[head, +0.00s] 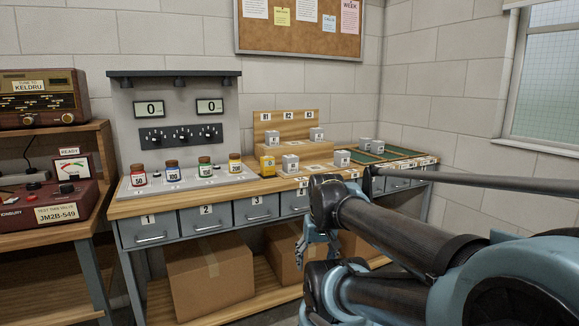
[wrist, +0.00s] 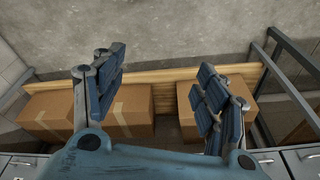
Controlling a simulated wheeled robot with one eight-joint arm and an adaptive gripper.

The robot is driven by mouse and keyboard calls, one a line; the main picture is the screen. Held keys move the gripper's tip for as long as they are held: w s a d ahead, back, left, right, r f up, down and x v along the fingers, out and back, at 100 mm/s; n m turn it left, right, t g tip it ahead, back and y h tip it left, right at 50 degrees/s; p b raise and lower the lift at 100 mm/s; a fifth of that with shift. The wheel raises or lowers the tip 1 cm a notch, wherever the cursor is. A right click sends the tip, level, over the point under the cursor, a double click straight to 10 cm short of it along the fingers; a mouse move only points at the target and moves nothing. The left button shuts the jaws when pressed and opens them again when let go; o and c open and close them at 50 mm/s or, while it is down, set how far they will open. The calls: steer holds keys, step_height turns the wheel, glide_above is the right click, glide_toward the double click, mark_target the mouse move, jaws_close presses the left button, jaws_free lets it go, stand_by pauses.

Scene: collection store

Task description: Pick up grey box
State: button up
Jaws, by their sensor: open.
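Several small grey boxes are on the workbench in the head view. One grey box (head: 290,163) stands on the bench top beside a yellow box (head: 267,165). Others stand on the wooden step, one at its left (head: 272,138) and one at its right (head: 316,134). More grey boxes are further right, including one (head: 341,158) near the green trays. I cannot tell which one is meant. My gripper (head: 316,240) is in front of the bench, below its top and apart from the grey boxes. In the wrist view, my gripper (wrist: 163,88) is open and empty, with no grey box visible.
Cardboard boxes (head: 210,275) stand on the lower shelf; they also show in the wrist view (wrist: 128,112). Drawers (head: 205,219) line the bench front. Coloured-label jars (head: 172,172) stand on the panel at left. Green trays (head: 400,152) are at the right end. Bare floor shows in the wrist view.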

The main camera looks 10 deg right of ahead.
steer(key=w+a+r+m+t+y, duration=0.1)
steer(key=w+r+m+t+y, duration=0.1)
steer(key=w+r+m, duration=0.7)
steer(key=w+a+r+m+t+y, duration=0.3)
steer(key=w+m, duration=0.4)
steer(key=w, duration=0.6)
steer(key=w+d+r+m+t, duration=0.35)
steer(key=w+r+m, duration=0.4)
steer(key=w, duration=0.25)
steer(key=m+t+h, duration=0.1)
steer(key=m+t, duration=0.1)
steer(key=m, duration=0.6)
glide_toward(293, 157)
steer(key=x, duration=0.7)
steer(key=shift+w+a+r, duration=0.15)
steer(key=shift+w, duration=0.05)
steer(key=shift+f+x, duration=0.15)
steer(key=shift+x, duration=1.15)
steer(key=shift+f+x, duration=0.15)
steer(key=shift+x, duration=1.15)
steer(key=shift+s, duration=0.15)
steer(key=c, duration=1.7)
